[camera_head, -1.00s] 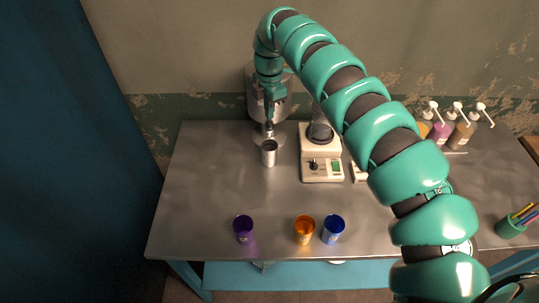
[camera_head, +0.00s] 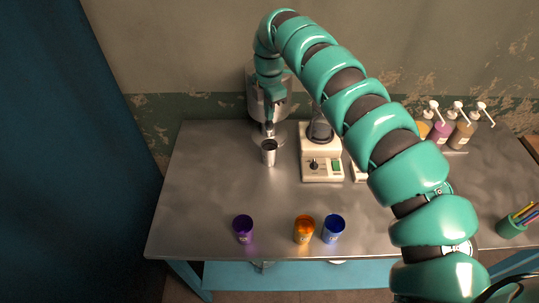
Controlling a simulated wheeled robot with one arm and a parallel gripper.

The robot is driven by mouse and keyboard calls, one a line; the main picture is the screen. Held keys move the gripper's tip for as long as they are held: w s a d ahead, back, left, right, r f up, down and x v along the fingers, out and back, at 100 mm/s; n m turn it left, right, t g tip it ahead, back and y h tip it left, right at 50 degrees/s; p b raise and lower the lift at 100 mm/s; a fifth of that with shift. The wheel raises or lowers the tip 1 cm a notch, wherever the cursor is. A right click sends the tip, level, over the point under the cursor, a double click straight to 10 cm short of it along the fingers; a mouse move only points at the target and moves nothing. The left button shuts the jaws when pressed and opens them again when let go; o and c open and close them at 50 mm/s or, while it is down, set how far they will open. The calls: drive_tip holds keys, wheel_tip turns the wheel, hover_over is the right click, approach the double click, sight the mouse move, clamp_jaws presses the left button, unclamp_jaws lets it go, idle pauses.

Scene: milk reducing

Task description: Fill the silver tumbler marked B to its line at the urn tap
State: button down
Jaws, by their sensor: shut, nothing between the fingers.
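The silver tumbler (camera_head: 269,154) stands upright on the steel table, just in front of the urn; its letter and line are too small to read. The silver urn (camera_head: 254,97) stands at the back of the table, largely hidden behind my arm. My gripper (camera_head: 269,125) points down in front of the urn at its tap, above and behind the tumbler, and is shut with nothing seen in it. The tap itself is hidden by my gripper. I cannot tell the level inside the tumbler.
Purple (camera_head: 243,229), orange (camera_head: 304,230) and blue (camera_head: 333,229) tumblers stand near the front edge. Pump bottles (camera_head: 441,131) stand back right, a green pen cup (camera_head: 510,226) at right. The table's left part is clear.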

drive_tip(key=shift+f+b, duration=0.7)
drive_tip(key=shift+f, duration=0.6)
idle(6.7)
